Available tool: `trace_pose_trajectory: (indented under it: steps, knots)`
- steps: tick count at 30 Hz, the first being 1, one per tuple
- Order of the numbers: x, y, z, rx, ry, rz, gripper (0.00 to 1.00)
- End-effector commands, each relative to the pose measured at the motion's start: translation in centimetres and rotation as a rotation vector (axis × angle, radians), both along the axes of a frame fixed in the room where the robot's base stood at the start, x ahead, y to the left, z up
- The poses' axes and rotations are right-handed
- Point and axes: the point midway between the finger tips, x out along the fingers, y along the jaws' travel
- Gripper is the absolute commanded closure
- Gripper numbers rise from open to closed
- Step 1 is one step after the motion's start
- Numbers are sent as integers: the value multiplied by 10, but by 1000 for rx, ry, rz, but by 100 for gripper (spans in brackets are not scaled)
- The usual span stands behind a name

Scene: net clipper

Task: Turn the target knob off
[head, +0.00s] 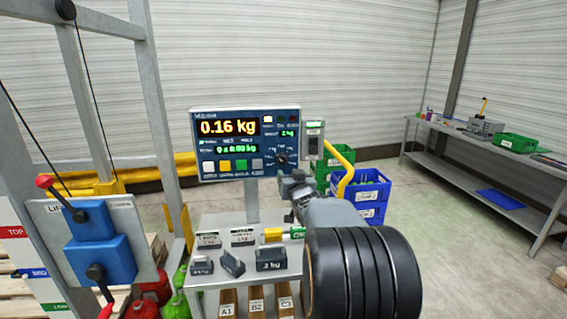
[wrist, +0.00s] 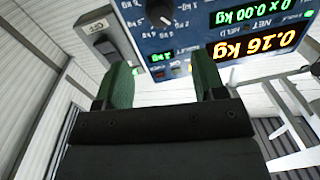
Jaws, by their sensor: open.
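A blue control panel (head: 238,164) on a post shows 0.16 kg in yellow digits. A black round knob (head: 281,157) with a light pointer mark sits at its lower right. In the wrist view the panel appears upside down, and the knob (wrist: 160,12) is at the top edge, partly cut off. My gripper (head: 294,180) is just below and in front of the knob in the head view. In the wrist view my gripper's green fingers (wrist: 163,75) are spread apart with nothing between them; the knob lies beyond the gap, apart from both fingers.
A grey switch box (head: 313,142) stands at the panel's right edge; its OFF label shows in the wrist view (wrist: 104,46). Weights (head: 271,259) stand on the bench below. The right floor is mostly clear.

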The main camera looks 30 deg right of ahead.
Motion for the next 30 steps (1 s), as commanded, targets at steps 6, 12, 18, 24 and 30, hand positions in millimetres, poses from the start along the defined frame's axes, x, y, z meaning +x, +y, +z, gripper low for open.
trace_pose_trajectory:
  steps: [6, 12, 18, 24, 30]
  knots:
    - [42, -16, 2, 1, 3, 1, 36]
    - [73, -28, 2, 1, 3, 1, 36]
    - [93, -36, 1, 0, 3, 0, 36]
    - [101, -39, 0, 0, 2, 1, 36]
    - [102, -40, 0, 0, 3, 0, 36]
